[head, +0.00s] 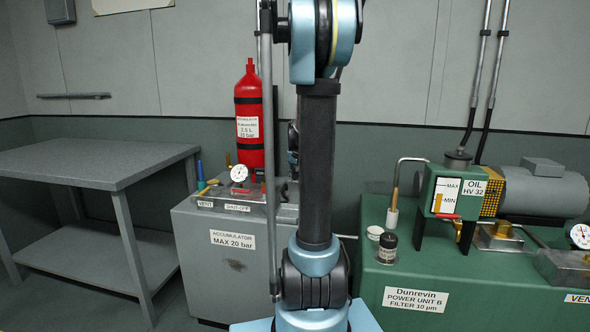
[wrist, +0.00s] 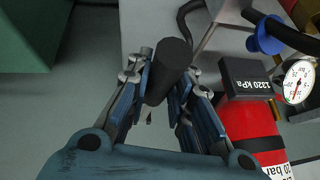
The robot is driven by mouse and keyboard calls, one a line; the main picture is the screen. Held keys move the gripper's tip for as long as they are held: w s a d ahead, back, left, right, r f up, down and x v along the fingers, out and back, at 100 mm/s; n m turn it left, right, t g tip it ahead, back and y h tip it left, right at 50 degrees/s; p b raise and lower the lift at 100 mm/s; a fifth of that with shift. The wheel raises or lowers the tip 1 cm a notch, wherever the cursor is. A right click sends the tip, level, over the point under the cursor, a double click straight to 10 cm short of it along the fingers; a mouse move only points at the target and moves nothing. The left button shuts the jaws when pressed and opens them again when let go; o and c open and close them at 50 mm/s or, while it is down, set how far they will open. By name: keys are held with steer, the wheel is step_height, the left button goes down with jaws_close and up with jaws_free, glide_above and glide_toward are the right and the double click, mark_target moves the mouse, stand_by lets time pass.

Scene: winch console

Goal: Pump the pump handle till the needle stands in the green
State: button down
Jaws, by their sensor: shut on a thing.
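In the wrist view a thick black grip (wrist: 168,72), which looks like the pump handle's end, stands between my fingers. My gripper (wrist: 166,92) is shut on it. The handle's lower part and pivot are hidden. A round white gauge (wrist: 299,82) shows at the right edge of the wrist view, with a small green mark on its dial; I cannot tell exactly where its needle stands. In the head view a small gauge (head: 239,174) sits on the grey accumulator cabinet (head: 234,262), too small to read. My arm hides the gripper and handle there.
A red accumulator bottle (head: 248,122) stands behind the gauge and shows close to my gripper's right in the wrist view (wrist: 252,128). A black block marked 1320 kPa (wrist: 249,80) is beside it. A grey table (head: 95,162) stands left, a green power unit (head: 460,285) right.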

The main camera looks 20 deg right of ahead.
steer(key=shift+s+a+f+t, duration=0.1)
steer(key=shift+f+t, duration=0.2)
steer(key=shift+f, duration=0.85)
steer(key=c, duration=1.4)
jaws_free()
steer(key=shift+r, duration=0.1)
steer(key=shift+v, duration=5.85)
steer(key=shift+a, duration=0.15)
